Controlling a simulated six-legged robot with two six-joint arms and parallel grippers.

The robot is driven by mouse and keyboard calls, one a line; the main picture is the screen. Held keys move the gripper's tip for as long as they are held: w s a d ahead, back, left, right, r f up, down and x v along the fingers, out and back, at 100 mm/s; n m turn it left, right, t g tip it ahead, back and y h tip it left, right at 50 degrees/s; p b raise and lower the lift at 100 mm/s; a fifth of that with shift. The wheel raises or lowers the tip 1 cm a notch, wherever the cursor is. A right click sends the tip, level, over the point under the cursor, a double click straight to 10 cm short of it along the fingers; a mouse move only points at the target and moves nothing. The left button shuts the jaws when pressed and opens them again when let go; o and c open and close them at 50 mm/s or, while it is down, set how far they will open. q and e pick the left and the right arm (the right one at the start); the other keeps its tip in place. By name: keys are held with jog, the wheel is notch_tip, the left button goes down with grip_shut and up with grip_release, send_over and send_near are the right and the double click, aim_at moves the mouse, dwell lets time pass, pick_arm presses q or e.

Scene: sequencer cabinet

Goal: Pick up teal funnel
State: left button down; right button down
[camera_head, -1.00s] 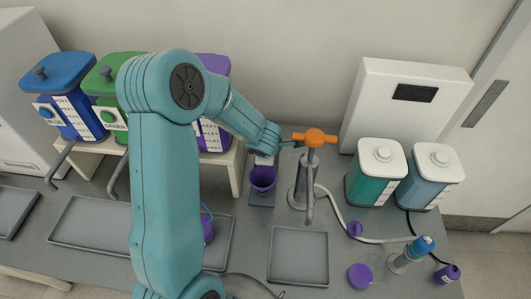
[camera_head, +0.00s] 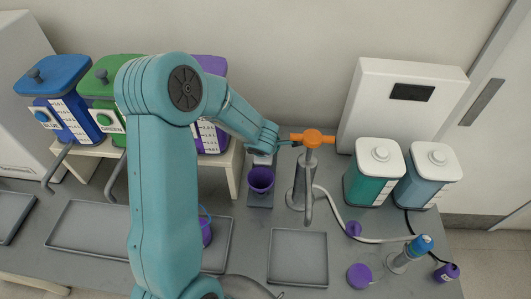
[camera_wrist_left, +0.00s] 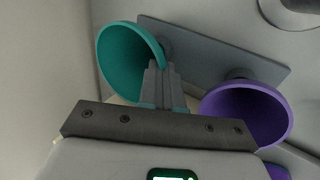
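The teal funnel (camera_wrist_left: 128,55) shows in the left wrist view, its wide mouth facing the camera. It is at one end of a grey holder plate (camera_wrist_left: 205,48). My left gripper (camera_wrist_left: 160,80) has its fingers close together across the funnel's rim, one inside the mouth and one outside, and looks shut on it. In the head view my left gripper (camera_head: 270,138) is over the far end of the holder, and the arm hides most or all of the teal funnel. My right gripper is not in view.
A purple funnel (camera_head: 261,179) stands on the near end of the same holder, also in the left wrist view (camera_wrist_left: 248,110). An orange-handled tap (camera_head: 312,138) stands close to the right. A grey tray (camera_head: 298,258) and purple cap (camera_head: 359,276) lie nearer. Two jugs stand right.

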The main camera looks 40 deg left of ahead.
pick_arm(q)
notch_tip(320, 180, up, 17)
jog(key=shift+r, duration=0.15)
dwell(0.4)
notch_tip(320, 180, down, 17)
jog(key=shift+f, duration=0.15)
jog(key=shift+f+b, duration=0.5)
jog(key=shift+s+d+r, duration=0.1)
jog(key=shift+r, duration=0.15)
